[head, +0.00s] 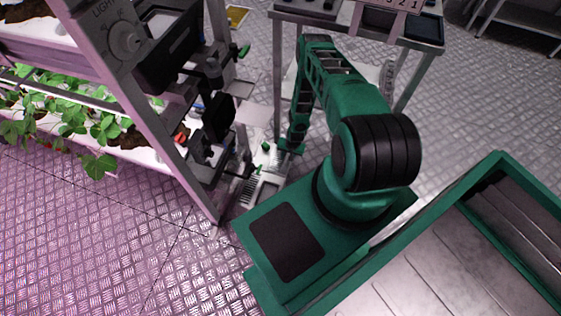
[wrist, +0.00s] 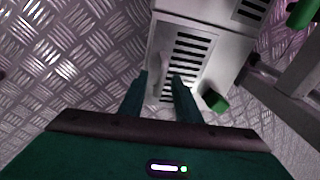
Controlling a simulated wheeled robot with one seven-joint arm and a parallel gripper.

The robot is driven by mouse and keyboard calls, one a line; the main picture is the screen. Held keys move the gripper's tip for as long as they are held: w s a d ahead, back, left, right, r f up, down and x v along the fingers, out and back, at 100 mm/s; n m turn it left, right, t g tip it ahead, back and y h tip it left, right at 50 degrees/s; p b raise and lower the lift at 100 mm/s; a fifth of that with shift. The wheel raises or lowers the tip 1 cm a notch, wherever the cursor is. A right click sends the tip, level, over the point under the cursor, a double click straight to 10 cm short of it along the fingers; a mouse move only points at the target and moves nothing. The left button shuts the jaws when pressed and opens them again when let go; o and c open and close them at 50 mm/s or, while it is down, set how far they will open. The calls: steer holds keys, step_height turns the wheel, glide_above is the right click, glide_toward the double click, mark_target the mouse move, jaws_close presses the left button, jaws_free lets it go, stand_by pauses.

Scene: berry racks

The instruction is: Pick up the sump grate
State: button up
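The sump grate (wrist: 190,46) is a pale plate with dark parallel slots, set in a light grey housing (wrist: 221,27) on the floor. A short white raised bar (wrist: 166,66), which looks like its handle, stands along its left side. In the wrist view my gripper (wrist: 159,77) is open, its two green fingers apart over the near end of the grate, with the bar showing between and beyond them. I cannot tell whether a finger touches it. In the head view the slotted grate (head: 250,188) shows small at the rack's foot, below my gripper (head: 288,150), partly hidden.
A rack with strawberry plants (head: 70,115) and a pinkish post (head: 150,100) stands close on the left. Dark pump-like equipment (head: 212,135) is beside the grate. A green knob (wrist: 215,101) sits right of my fingers. A metal table (head: 350,20) stands behind; patterned metal floor is open at left.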

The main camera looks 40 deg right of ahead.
jaws_close()
stand_by(1.3)
